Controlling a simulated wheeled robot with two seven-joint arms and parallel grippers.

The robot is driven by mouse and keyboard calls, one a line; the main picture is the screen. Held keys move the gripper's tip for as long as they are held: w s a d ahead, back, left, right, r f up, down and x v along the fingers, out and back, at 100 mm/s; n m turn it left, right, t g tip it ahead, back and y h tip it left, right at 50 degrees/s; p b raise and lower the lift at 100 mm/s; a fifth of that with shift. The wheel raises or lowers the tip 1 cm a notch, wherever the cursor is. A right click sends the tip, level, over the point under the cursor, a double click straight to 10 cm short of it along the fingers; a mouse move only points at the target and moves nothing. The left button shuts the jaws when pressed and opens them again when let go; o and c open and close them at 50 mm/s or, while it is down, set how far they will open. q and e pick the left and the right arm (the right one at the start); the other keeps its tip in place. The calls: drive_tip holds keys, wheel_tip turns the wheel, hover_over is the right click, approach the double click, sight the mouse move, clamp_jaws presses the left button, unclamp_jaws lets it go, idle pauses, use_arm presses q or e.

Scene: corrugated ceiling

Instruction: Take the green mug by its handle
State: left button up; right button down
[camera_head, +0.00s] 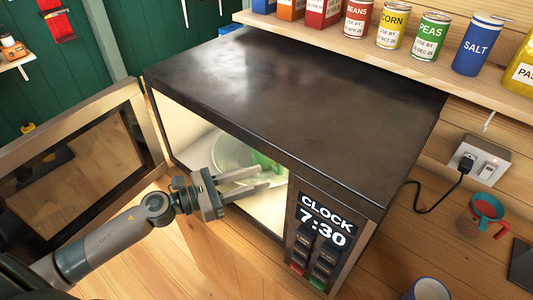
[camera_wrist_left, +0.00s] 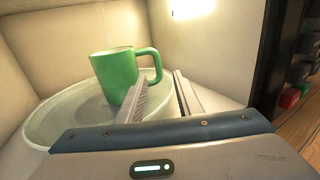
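The green mug (camera_wrist_left: 118,75) stands upright on a round glass plate (camera_wrist_left: 50,125) inside the microwave. In the left wrist view its handle (camera_wrist_left: 157,65) points right. In the head view only part of the green mug (camera_head: 265,162) shows, past the microwave's top edge and the fingers. My left gripper (camera_head: 262,178) is open and reaches into the microwave. In the left wrist view the fingers of my left gripper (camera_wrist_left: 163,85) are apart, with the handle just beyond their tips. I cannot tell whether a finger touches the mug. My right gripper is not in view.
The microwave (camera_head: 290,95) has its door (camera_head: 150,130) swung open to the left. Its control panel (camera_head: 319,240) borders the opening on the right. Cans stand on a shelf (camera_head: 400,65) above. A measuring cup (camera_head: 482,215) and a blue-rimmed mug (camera_head: 428,289) are at right.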

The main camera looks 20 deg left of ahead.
sight(279, 170)
use_arm(q)
drive_tip(key=shift+w+d+r+p, duration=0.2)
drive_tip(key=shift+w+d+p, duration=0.25)
drive_tip(key=shift+w+p, duration=0.05)
drive_tip(key=p+x, duration=0.1)
drive_tip(key=x, duration=0.2)
drive_tip(key=shift+w+p, duration=0.1)
drive_tip(key=shift+p, duration=0.2)
drive_tip(key=shift+w+d+f, duration=0.15)
drive_tip(key=shift+w+d, duration=0.1)
clamp_jaws()
